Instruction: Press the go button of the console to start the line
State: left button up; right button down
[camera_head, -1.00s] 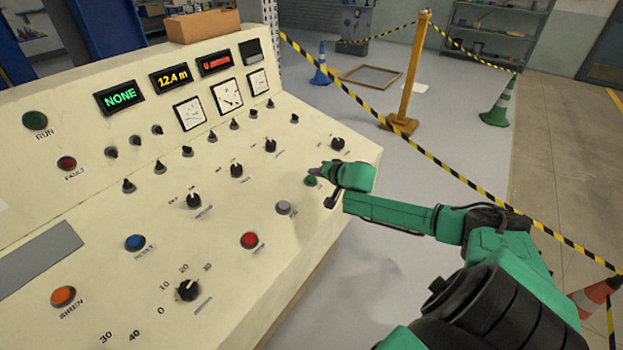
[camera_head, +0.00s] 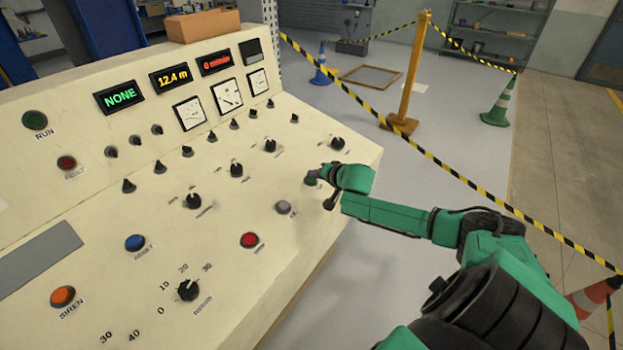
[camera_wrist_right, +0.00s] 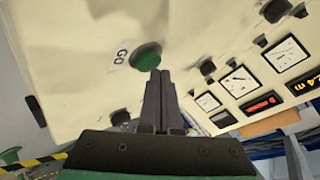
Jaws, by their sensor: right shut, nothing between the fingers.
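The cream console (camera_head: 90,215) fills the left half of the head view. Its green go button (camera_head: 311,180) is near the right edge of the panel, partly hidden by my right gripper (camera_head: 322,174). In the right wrist view the go button (camera_wrist_right: 146,57) shows beside its "GO" label. My right gripper (camera_wrist_right: 161,75) is shut and empty, with its fingertips at the lower edge of the button, touching or very close. I cannot tell how far the button is pushed in. The RUN lamp (camera_head: 35,120) looks dark green. My left gripper is not in view.
Near the go button are a grey button (camera_head: 284,207), a red button (camera_head: 249,240) and a black knob (camera_head: 338,143). Displays read "NONE" (camera_head: 119,96) and "12.4 m" (camera_head: 170,79). Striped tape (camera_head: 450,172) and a post (camera_head: 410,75) stand to the right.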

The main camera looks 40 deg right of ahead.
jog(key=shift+w+f, duration=0.1)
jog(key=shift+f, duration=0.4)
dwell(0.7)
jog(key=shift+r, duration=0.1)
jog(key=shift+s+r+p, duration=0.2)
jog(key=shift+r+p, duration=0.55)
jog(key=shift+p, duration=0.25)
jog(key=r+p, duration=0.2)
jog(key=p, duration=0.1)
jog(key=s+r+p, duration=0.1)
jog(key=r+p, duration=0.2)
jog(key=shift+d, duration=0.15)
dwell(0.6)
